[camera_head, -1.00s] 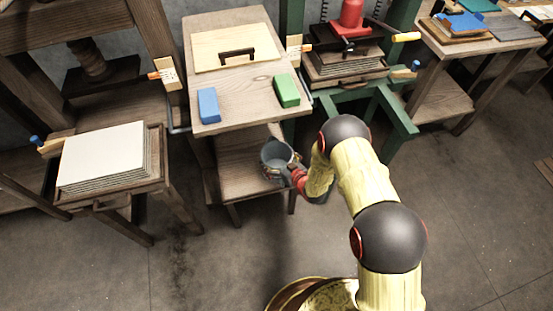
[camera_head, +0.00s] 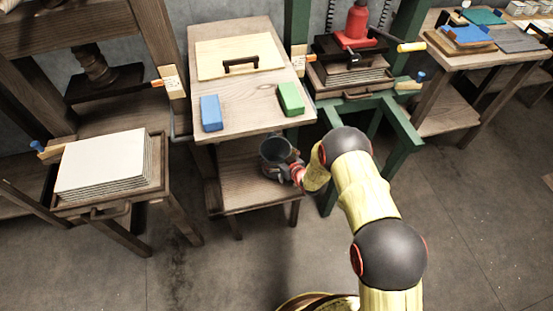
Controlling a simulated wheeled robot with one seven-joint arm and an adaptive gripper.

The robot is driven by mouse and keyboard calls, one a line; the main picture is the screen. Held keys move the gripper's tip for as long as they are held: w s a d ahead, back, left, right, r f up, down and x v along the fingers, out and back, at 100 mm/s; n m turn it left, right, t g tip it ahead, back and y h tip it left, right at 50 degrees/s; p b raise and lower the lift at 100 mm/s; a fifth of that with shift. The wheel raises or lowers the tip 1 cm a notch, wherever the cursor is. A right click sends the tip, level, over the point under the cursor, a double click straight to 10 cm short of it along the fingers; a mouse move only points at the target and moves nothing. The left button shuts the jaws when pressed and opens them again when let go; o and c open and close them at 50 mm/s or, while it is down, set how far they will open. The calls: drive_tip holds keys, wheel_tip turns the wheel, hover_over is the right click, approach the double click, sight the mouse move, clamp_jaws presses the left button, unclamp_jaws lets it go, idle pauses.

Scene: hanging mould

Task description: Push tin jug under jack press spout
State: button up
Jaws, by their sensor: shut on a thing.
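The tin jug (camera_head: 274,151), a dark grey metal vessel with an open top, stands upright at the right part of a low wooden shelf (camera_head: 240,190) below the middle table. My gripper (camera_head: 294,171) is at the jug's right side and is shut on it; the fingers are small and partly hidden by my arm. The jack press (camera_head: 352,30), with a red jack in a green frame, stands at the back right. Its tray (camera_head: 350,92) lies under the press plate. I cannot make out a spout on it.
The middle table (camera_head: 240,110) above the shelf bears a board with a handle (camera_head: 240,66), a blue block (camera_head: 211,113) and a green block (camera_head: 291,98). A green press leg (camera_head: 405,130) stands close right of my arm. Stacked sheets (camera_head: 103,162) are at left.

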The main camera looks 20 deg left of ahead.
drive_tip(key=w+a, duration=0.4)
drive_tip(key=w, duration=0.4)
drive_tip(key=shift+w+a, duration=0.2)
drive_tip(key=shift+a, duration=0.2)
idle(0.3)
drive_tip(key=o, duration=1)
drive_tip(key=v, duration=1.2)
drive_tip(key=shift+f, duration=0.1)
